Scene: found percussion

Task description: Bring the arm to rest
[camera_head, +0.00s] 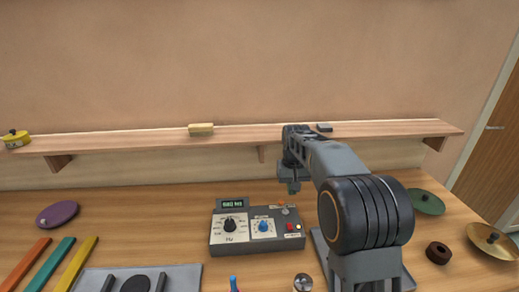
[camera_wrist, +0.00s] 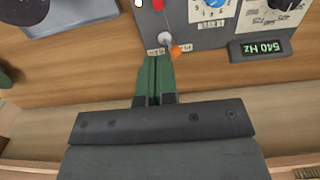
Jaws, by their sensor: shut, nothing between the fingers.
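My gripper (camera_head: 293,187) hangs from my raised arm, just behind the right part of a grey control box (camera_head: 230,238). In the wrist view its narrow green fingers (camera_wrist: 160,62) are together with nothing between them. The box has a black dial (camera_head: 230,225), a blue dial (camera_head: 264,226) and red and yellow buttons. Its display (camera_wrist: 262,49) reads 540 Hz, upside down in the wrist view.
A wall shelf (camera_head: 110,144) runs behind the arm, holding a yellow pot (camera_head: 16,139), a yellow block (camera_head: 201,129) and a dark block (camera_head: 324,127). Coloured bars (camera_head: 50,263) and a purple disc (camera_head: 57,214) lie left. A green disc (camera_head: 427,202), dark ring (camera_head: 438,253) and brass cymbal (camera_head: 492,241) lie right.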

